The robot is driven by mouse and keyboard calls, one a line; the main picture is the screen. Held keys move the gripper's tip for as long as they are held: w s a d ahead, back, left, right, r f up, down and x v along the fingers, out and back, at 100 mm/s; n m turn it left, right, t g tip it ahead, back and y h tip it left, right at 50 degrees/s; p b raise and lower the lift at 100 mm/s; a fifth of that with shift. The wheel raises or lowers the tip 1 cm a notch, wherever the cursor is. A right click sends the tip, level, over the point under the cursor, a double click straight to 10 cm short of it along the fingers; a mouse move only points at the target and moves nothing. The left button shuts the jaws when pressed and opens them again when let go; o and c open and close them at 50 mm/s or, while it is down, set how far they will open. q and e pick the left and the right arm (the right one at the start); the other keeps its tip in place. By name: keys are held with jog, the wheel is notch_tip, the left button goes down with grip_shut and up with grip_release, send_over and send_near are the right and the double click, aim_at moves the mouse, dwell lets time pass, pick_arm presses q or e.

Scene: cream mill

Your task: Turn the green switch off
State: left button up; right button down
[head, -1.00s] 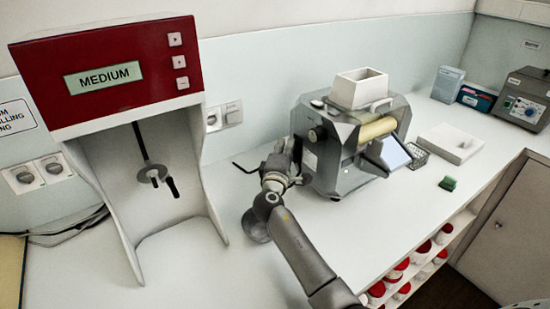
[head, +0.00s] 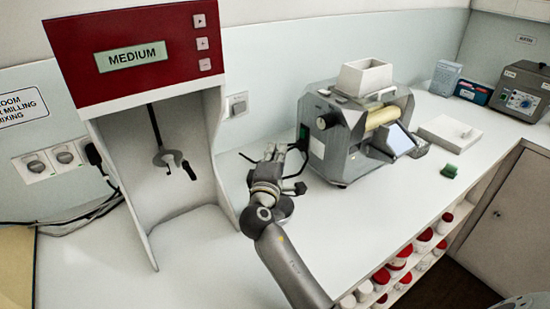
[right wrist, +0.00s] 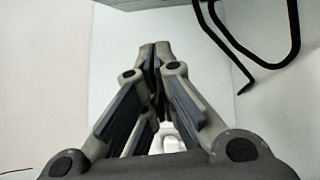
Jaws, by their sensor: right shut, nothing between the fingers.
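The mill (head: 350,140) is a grey machine with a cream hopper on top, standing on the white bench in the head view. A small green switch (head: 303,133) shows on its left side. My right gripper (head: 282,150) is just left of the mill, below and left of the switch, with its fingers pointing up toward the back wall. A gap shows between the fingers and the switch in the picture. In the right wrist view the fingers (right wrist: 155,50) meet at the tips with nothing between them. The switch is not seen there. My left gripper is not in view.
A red-topped mixer stand (head: 140,55) reading MEDIUM stands at left. The front bench is clear.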

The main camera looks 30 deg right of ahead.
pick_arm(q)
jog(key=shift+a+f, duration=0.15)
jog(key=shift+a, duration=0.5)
pick_arm(e)
jog(key=shift+v, duration=0.85)
